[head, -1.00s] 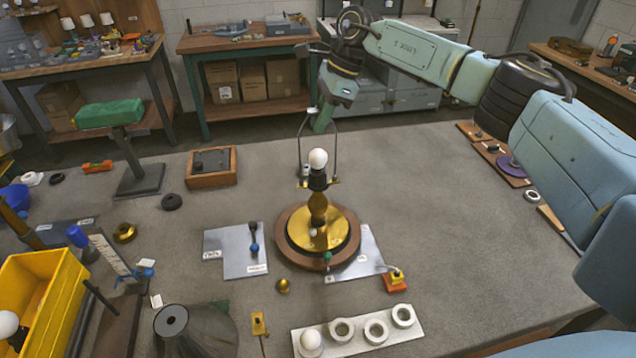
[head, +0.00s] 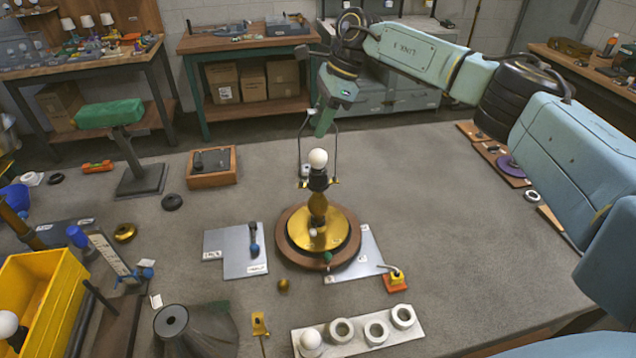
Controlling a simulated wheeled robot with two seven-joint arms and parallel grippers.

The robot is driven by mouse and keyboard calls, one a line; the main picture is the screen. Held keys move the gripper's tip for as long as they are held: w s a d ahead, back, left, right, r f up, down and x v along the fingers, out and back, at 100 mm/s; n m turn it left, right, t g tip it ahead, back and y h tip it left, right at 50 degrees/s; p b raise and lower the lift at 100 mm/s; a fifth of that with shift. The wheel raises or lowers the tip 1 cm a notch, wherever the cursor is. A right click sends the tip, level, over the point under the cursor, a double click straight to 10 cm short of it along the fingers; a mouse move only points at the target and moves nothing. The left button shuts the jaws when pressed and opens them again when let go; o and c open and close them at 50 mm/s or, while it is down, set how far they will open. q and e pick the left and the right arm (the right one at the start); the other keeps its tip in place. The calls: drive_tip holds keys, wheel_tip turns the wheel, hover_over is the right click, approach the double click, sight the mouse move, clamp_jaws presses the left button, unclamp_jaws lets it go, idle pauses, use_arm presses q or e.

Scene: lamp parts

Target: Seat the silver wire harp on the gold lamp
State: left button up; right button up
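The gold lamp (head: 318,209) stands upright on its round wooden base, with a white bulb (head: 318,158) in a black socket. The silver wire harp (head: 337,150) stands upright around the bulb, its two lower ends beside the gold saddle arms under the bulb. I cannot tell whether those ends are seated. My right gripper (head: 324,122) is at the top of the harp, pointing down, and its fingers overlap the harp's upper bend. Whether they are shut on the wire or just beside it cannot be made out. My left gripper is not in view.
A grey metal plate (head: 225,243) lies left of the lamp, and a white holder with rings (head: 345,335) lies in front. A grey cone shade (head: 195,333) and yellow bin (head: 38,290) stand at front left.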

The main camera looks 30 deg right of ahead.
drive_tip(key=shift+o, duration=0.7)
drive_tip(key=shift+d+r, duration=0.15)
drive_tip(key=shift+r, duration=0.15)
drive_tip(key=b+v, duration=0.1)
drive_tip(key=v, duration=1.1)
drive_tip(key=shift+d+r+b, duration=0.2)
drive_tip(key=shift+r+b, duration=0.1)
drive_tip(key=shift+s, duration=0.2)
